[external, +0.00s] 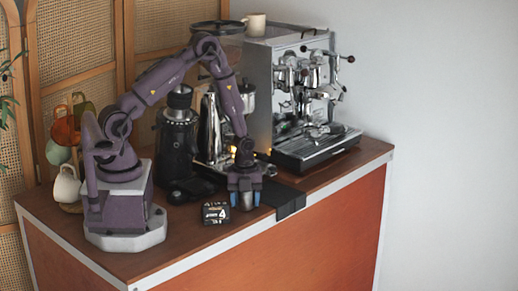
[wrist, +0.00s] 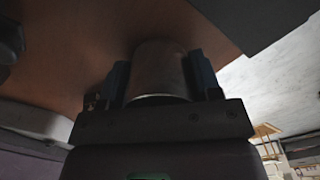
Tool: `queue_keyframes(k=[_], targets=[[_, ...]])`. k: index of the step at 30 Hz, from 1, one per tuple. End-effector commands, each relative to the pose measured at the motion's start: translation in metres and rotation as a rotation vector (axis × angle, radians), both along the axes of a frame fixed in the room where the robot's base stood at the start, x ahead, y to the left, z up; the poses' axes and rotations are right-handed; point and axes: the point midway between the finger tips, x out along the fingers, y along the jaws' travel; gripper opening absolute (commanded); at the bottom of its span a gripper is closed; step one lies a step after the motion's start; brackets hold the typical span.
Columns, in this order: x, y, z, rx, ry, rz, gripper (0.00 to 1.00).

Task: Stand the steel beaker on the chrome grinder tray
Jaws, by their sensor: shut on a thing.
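My gripper (external: 245,198) points down over the front part of the counter, left of a black mat. It is shut on the steel beaker (wrist: 160,72), a plain grey cylinder between the two blue fingertips in the wrist view. In the external view the fingers mostly hide the beaker; I cannot tell whether its base touches the counter. What looks like the chrome grinder tray (external: 222,164) is behind my forearm, beside the black grinder (external: 177,130), and is partly hidden.
A black box marked 4 (external: 215,213) lies just left of my gripper. A black mat (external: 283,197) lies to its right at the counter's front edge. The espresso machine (external: 300,95) stands behind right. Cups on a stand (external: 67,183) are at far left.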

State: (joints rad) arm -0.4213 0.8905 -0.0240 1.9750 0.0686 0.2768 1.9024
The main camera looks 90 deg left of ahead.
Motion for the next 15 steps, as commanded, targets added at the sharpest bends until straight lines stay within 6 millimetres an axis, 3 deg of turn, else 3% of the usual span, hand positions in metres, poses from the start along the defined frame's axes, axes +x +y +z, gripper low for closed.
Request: queue_keyframes(k=[10, 11, 13, 15], targets=[[0.0000, 0.0001, -0.0039, 0.000, 0.001, -0.001, 0.33], [0.0000, 0.0001, -0.0038, 0.000, 0.001, -0.001, 0.62], [0.0001, 0.0001, -0.0035, 0.000, 0.000, -0.001, 0.78], [0.0001, 0.0001, -0.0034, 0.000, 0.000, -0.001, 0.83]])
